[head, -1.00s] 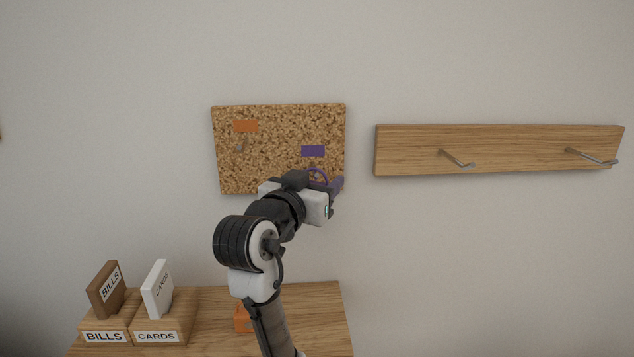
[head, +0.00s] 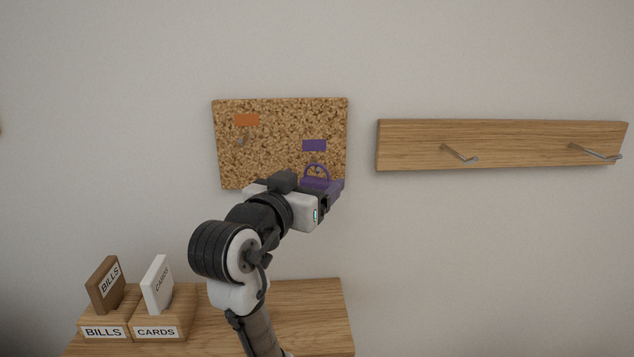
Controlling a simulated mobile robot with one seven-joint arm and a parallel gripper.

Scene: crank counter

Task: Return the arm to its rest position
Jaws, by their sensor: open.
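My arm reaches up from the bottom of the head view, and my gripper (head: 331,193) is in front of the lower right corner of the cork board (head: 270,155). The jaws are open, though the fingers are partly hidden by the wrist. A purple ring-topped item (head: 316,171) shows just above and behind the gripper, below a purple label (head: 314,145). Its lower part is hidden, and I cannot tell whether the gripper touches it.
A bare metal hook (head: 243,138) sits under an orange label (head: 246,120). A wooden rail (head: 500,144) with two pegs is at right. On the wooden counter (head: 315,310), BILLS (head: 105,285) and CARDS (head: 158,284) blocks stand in labelled holders.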

